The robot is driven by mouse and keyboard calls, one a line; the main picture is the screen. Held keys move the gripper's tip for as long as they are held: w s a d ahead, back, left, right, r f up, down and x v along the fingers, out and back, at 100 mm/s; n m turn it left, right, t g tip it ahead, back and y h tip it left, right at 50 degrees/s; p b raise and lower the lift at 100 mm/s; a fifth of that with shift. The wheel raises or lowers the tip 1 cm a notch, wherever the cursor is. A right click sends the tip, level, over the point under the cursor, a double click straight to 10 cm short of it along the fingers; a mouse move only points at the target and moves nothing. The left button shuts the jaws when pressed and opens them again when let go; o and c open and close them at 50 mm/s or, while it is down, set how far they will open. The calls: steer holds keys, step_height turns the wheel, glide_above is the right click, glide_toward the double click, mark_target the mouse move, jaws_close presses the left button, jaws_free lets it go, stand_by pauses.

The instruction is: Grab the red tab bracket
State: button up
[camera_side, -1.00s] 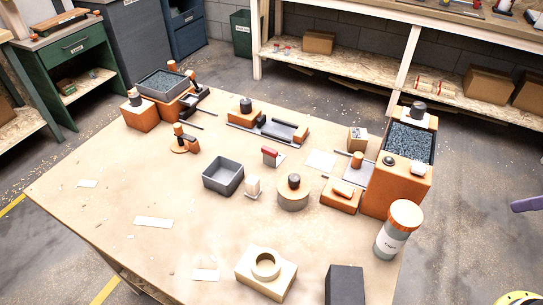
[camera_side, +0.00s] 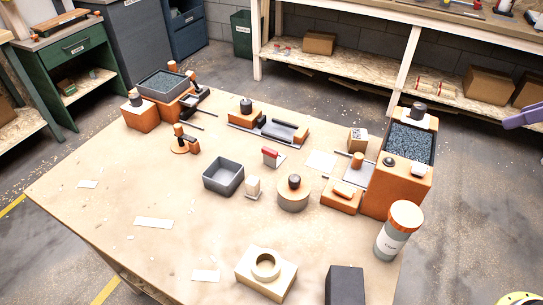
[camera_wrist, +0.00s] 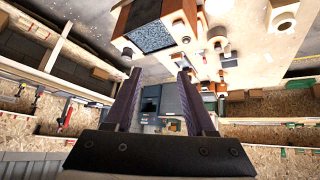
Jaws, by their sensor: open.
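The red tab bracket (camera_side: 271,153) stands on the table (camera_side: 110,205) near its middle in the side view. It has a red upper part and a pale base. My gripper shows in the side view only as a purple finger (camera_side: 523,117) at the right edge, far from the bracket and beyond the table. In the wrist view my gripper (camera_wrist: 159,74) is open, with nothing between its two purple fingers. I cannot pick out the bracket for certain in the wrist view, where the table appears at the top.
Left of the bracket is a grey open box (camera_side: 223,180); a small white block (camera_side: 253,188) and a round knobbed piece (camera_side: 294,197) stand in front. A tall orange bin (camera_side: 395,190) and a lidded jar (camera_side: 390,243) stand at the right. The left tabletop is mostly clear.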

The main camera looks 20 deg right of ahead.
steer(key=w+a+r+n, duration=0.1)
steer(key=w+a+r, duration=0.15)
steer(key=w, duration=0.45)
steer(key=n+g+y, duration=0.2)
steer(key=n+g, duration=0.2)
steer(key=n, duration=0.1)
glide_above(270, 150)
steer(key=s+d, duration=0.1)
steer(key=s, duration=0.1)
step_height(270, 150, down, 30)
steer(key=shift+r, duration=0.1)
steer(key=shift+x, duration=3)
steer(key=shift+w+d, duration=0.1)
steer(key=shift+w, duration=0.05)
steer(key=shift+c, duration=0.3)
